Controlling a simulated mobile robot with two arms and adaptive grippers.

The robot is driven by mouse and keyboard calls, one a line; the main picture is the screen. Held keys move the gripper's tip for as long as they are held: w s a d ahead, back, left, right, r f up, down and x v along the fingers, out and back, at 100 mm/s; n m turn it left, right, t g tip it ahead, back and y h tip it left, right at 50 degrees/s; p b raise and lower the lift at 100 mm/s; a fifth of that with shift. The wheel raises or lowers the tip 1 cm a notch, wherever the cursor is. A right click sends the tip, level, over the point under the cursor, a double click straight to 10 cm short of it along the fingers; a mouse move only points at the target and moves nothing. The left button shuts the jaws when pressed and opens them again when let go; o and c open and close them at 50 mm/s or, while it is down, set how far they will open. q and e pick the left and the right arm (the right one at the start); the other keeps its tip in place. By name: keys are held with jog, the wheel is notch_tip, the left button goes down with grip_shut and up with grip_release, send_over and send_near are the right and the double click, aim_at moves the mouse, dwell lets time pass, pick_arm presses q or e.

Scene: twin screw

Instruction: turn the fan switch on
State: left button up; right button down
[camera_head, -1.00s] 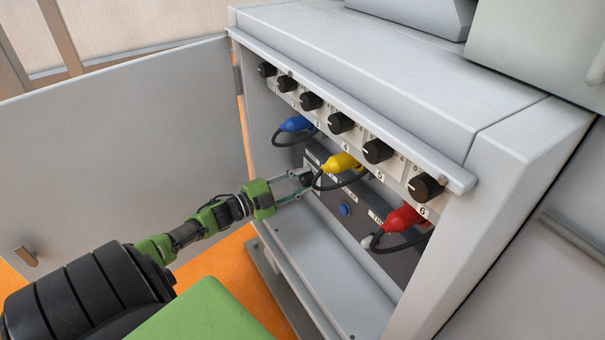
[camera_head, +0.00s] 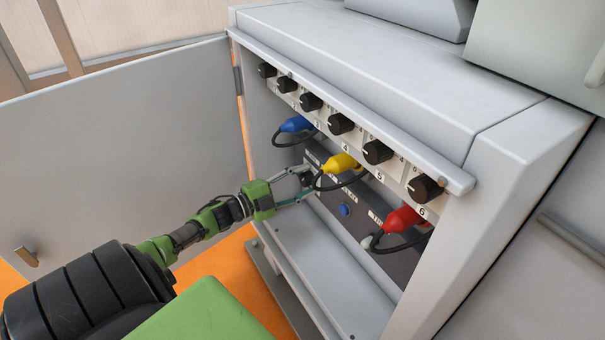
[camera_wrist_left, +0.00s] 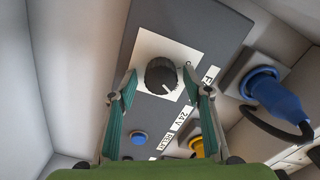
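The fan switch looks to be the black rotary knob (camera_wrist_left: 161,76) on a white plate in the left wrist view, by a label that starts with "F". My left gripper (camera_wrist_left: 160,98) is open, with one finger on each side of the knob and a gap on both sides. In the head view my left gripper (camera_head: 304,186) reaches into the cabinet at the dark lower panel. There the knob is mostly hidden by the fingers and the yellow plug. My right gripper is not in view.
A blue plug (camera_head: 296,124), a yellow plug (camera_head: 341,163) and a red plug (camera_head: 401,217) with black cables hang close by. A row of several black knobs (camera_head: 376,151) runs above. A blue button (camera_head: 344,210) is on the panel. The open door (camera_head: 120,140) stands left.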

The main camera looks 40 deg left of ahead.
pick_arm(q)
jog(key=v, duration=1.2)
dwell(0.6)
